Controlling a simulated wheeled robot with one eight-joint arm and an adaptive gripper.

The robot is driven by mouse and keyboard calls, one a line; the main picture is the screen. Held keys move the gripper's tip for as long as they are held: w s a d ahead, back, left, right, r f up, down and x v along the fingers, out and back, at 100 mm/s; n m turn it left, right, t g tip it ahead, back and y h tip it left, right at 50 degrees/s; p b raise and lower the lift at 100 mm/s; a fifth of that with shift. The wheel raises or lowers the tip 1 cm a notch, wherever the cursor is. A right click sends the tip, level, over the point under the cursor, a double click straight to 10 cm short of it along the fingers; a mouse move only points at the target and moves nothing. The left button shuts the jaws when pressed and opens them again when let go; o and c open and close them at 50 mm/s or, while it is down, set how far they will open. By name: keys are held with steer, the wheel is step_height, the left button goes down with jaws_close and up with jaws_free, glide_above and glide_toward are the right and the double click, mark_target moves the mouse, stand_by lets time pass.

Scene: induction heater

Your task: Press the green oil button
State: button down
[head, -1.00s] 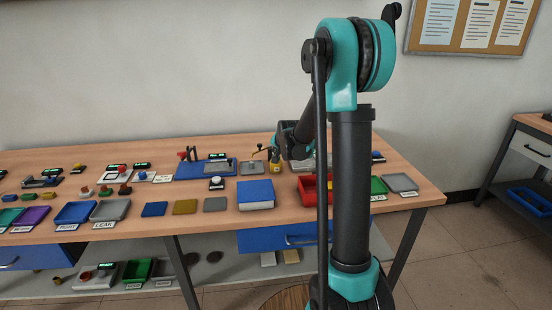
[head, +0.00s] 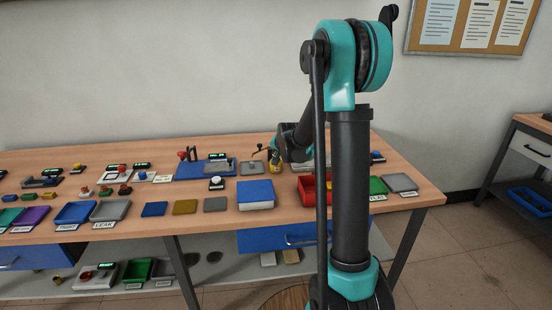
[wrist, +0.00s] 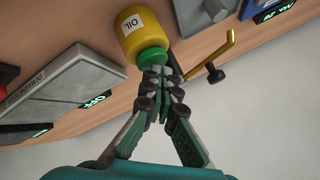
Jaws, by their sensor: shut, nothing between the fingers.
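The yellow oil container (wrist: 138,32) with a white OIL label shows in the wrist view, tilted by the camera's angle. Its green button (wrist: 152,58) is a round cap on the end facing me. My gripper (wrist: 157,76) is shut and empty, its fingertips at the green button's edge and overlapping it in the picture. I cannot tell whether they press it. In the head view the yellow oil container (head: 276,166) stands on the bench beside my wrist. The green button and my fingers are not clear there.
A brass crank handle (wrist: 210,55) is close right of my fingers in the wrist view. In the head view, a blue box (head: 255,195) and a red bin (head: 308,190) stand toward the bench's front.

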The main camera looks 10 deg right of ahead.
steer(key=shift+r, duration=0.9)
steer(key=shift+r, duration=2.5)
steer(key=s+d+f+n+g, duration=0.1)
steer(key=s+f, duration=0.3)
steer(key=s, duration=0.9)
steer(key=s+d+f+n+g, duration=0.1)
steer(key=s+f+n, duration=0.3)
steer(key=s, duration=1)
steer(key=s+d+f+n+g+h, duration=0.1)
steer(key=s+f, duration=0.4)
steer(key=s, duration=0.9)
steer(key=shift+d+f+n+g, duration=0.15)
steer(key=shift+d+n+g, duration=0.35)
steer(key=shift+n+g, duration=0.45)
